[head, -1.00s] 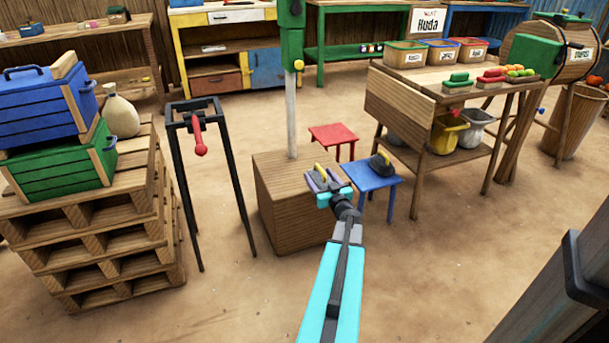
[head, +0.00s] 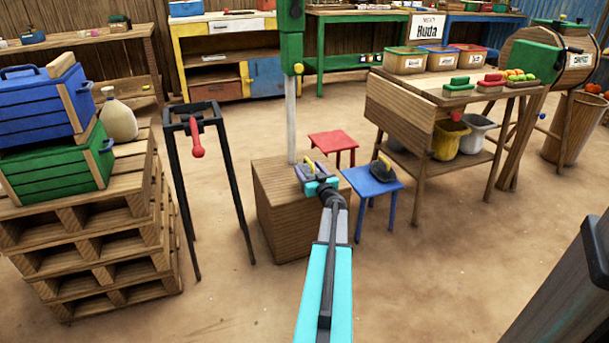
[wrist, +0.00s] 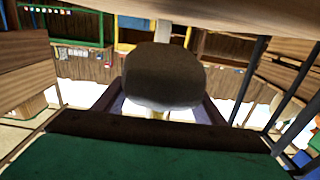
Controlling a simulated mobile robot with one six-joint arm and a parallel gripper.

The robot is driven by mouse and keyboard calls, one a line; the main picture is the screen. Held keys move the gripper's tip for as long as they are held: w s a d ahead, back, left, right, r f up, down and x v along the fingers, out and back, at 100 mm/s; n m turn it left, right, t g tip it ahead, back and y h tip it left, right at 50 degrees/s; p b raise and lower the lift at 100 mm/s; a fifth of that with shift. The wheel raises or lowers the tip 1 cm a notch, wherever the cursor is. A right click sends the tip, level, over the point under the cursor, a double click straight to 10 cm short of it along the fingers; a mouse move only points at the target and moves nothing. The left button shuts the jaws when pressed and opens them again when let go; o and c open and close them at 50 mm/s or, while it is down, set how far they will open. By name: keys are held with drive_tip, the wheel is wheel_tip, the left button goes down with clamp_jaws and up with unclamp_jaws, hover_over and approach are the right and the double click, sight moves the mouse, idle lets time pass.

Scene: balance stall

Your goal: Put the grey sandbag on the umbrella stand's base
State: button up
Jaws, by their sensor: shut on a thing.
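The umbrella stand is a white pole (head: 291,120) under a green upper part, rising from a wooden block base (head: 280,228). My gripper (head: 312,174) is over the right part of the block's top, right of the pole. It is shut on a dark grey-brown rounded bag, the grey sandbag (wrist: 165,75), with a yellow handle (head: 310,166) between the fingers. The fingers mostly hide the bag in the head view. I cannot tell whether the bag touches the block. The wrist view shows it large between the fingers.
A blue stool (head: 372,190) bearing a dark object with a pale grip (head: 384,167) stands right of the block. A red stool (head: 335,141) is behind. A black frame (head: 240,195) with a red handle stands left. Open sandy floor lies in front.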

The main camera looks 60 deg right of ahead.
sight(304, 163)
drive_tip(key=shift+b+x, duration=0.65)
drive_tip(key=shift+x, duration=1.3)
drive_tip(key=shift+w+d+f+b, duration=0.3)
drive_tip(key=shift+w+d+b, duration=0.15)
drive_tip(key=shift+w, duration=0.1)
drive_tip(key=shift+f+b, duration=1.2)
drive_tip(key=shift+f, duration=0.35)
drive_tip(key=o, duration=1.8)
drive_tip(key=shift+s+a+f, duration=0.1)
drive_tip(key=shift+f, duration=0.1)
drive_tip(key=shift+o, duration=0.2)
drive_tip(key=shift+r, duration=0.1)
